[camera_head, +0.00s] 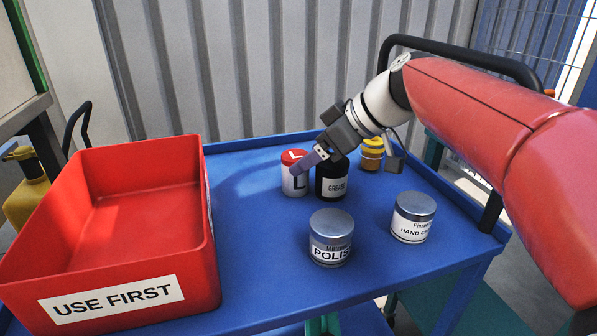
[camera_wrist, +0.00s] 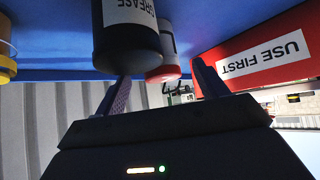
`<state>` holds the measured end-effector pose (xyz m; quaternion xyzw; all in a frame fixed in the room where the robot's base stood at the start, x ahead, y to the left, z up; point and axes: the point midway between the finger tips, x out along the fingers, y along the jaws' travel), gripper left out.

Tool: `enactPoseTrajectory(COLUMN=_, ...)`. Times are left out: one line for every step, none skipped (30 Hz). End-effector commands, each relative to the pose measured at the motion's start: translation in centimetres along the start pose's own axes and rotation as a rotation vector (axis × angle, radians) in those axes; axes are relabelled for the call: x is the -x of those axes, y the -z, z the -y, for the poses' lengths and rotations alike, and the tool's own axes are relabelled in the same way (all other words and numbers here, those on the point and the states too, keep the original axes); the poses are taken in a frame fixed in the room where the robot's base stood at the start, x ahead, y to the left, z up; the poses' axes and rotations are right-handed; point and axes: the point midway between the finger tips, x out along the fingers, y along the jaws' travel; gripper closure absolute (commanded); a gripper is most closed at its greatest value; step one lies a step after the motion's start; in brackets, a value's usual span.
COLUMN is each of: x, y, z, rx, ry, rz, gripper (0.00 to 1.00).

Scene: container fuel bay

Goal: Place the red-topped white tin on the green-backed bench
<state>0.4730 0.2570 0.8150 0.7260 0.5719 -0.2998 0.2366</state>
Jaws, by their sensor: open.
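In the upside-down wrist view the tin (camera_wrist: 163,70) shows between the fingers (camera_wrist: 160,85), partly hidden by the black grease tin (camera_wrist: 127,42). That grease tin also stands right beside it in the head view (camera_head: 333,183). A green-edged piece (camera_head: 27,40) at the far left may belong to the bench; I cannot tell.
A red "USE FIRST" crate (camera_head: 190,255) fills the trolley's left. A polish tin (camera_head: 331,238) and a hand-cleaner tin (camera_head: 412,217) stand in front, and a yellow-lidded jar (camera_head: 372,155) behind right. The trolley (camera_head: 262,280) has a raised rim and a black handle (camera_head: 455,52).

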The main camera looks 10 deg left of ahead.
Motion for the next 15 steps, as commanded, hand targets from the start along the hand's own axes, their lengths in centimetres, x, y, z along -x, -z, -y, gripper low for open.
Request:
enactPoseTrajectory(x=-0.7, y=0.0, z=0.1, rx=0.000, ry=0.004, rz=0.001, gripper=0.28)
enactPoseTrajectory(x=-1.0, y=0.1, z=0.1, rx=0.001, ry=0.003, rz=0.001, gripper=0.28)
enactPoseTrajectory(x=-1.4, y=0.3, z=0.1, rx=0.001, ry=0.003, rz=0.001, gripper=0.28)
enactPoseTrajectory(x=-1.7, y=0.4, z=0.1, rx=0.001, ry=0.003, rz=0.001, gripper=0.28)
enactPoseTrajectory(x=-2.1, y=0.6, z=0.1, rx=0.001, ry=0.004, rz=0.002, gripper=0.28)
enactPoseTrajectory(x=-2.8, y=0.8, z=0.1, rx=0.001, ry=0.004, rz=0.002, gripper=0.28)
enactPoseTrajectory(x=-3.2, y=1.0, z=0.1, rx=0.001, ry=0.006, rz=0.002, gripper=0.28)
enactPoseTrajectory(x=-3.7, y=1.2, z=0.1, rx=0.001, ry=0.005, rz=0.002, gripper=0.28)
enactPoseTrajectory(x=-4.2, y=1.3, z=0.1, rx=0.001, ry=0.004, rz=0.002, gripper=0.28)
enactPoseTrajectory(x=-4.7, y=1.2, z=0.1, rx=0.001, ry=0.005, rz=0.002, gripper=0.28)
enactPoseTrajectory(x=-5.1, y=1.2, z=0.1, rx=0.001, ry=0.004, rz=0.002, gripper=0.28)
enactPoseTrajectory(x=-5.5, y=1.2, z=0.1, rx=0.000, ry=0.003, rz=0.002, gripper=0.28)
enactPoseTrajectory(x=-5.7, y=1.1, z=0.1, rx=0.001, ry=0.003, rz=0.002, gripper=0.28)
enactPoseTrajectory(x=-5.9, y=1.1, z=0.1, rx=0.001, ry=0.002, rz=0.002, gripper=0.28)
enactPoseTrajectory(x=-6.0, y=1.1, z=0.1, rx=0.001, ry=0.002, rz=0.002, gripper=0.28)
